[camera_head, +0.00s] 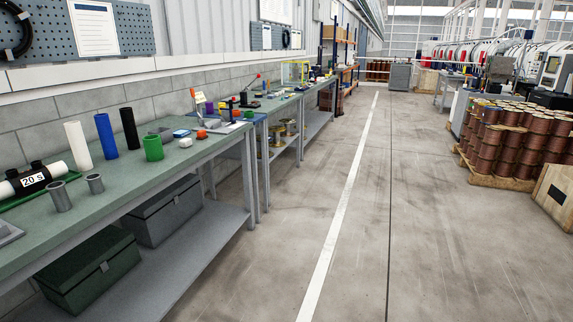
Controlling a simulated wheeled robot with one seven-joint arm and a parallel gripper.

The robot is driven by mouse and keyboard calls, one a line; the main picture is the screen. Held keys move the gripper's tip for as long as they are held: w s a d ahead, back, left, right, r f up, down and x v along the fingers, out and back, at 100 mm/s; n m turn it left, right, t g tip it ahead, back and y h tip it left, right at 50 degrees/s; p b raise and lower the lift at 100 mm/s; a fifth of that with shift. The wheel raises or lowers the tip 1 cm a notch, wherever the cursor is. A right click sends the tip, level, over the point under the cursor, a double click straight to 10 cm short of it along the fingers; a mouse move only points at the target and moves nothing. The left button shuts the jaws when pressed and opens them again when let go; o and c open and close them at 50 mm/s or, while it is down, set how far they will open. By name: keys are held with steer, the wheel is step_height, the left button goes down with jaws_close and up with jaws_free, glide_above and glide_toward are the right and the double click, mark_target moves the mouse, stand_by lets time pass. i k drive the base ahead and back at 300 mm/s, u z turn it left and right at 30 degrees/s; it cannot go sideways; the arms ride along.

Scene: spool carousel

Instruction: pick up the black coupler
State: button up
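A tall black cylinder (130,129) stands upright on the green workbench (125,185), right of a blue cylinder (106,136) and a white cylinder (77,146). I cannot tell for sure whether it is the black coupler. Another candidate is the black part (37,181) around a white pipe lying at the bench's left, with a "20 S" label on it. A short green coupler (153,148) and two short grey open cylinders (60,196) stand nearer the front edge. My gripper is not in view.
The bench's lower shelf holds a dark green box (85,272) and a grey box (165,211). More benches continue along the wall. The floor (350,230) right of the bench is clear. Copper spools (510,140) stand on a pallet at the right.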

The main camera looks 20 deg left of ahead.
mark_target(16, 184)
steer(key=u, duration=0.3)
steer(key=i, duration=1.2)
steer(key=u, duration=1.2)
steer(key=i, duration=0.95)
steer(key=u, duration=0.95)
steer(key=i, duration=1)
steer(key=u, duration=0.4)
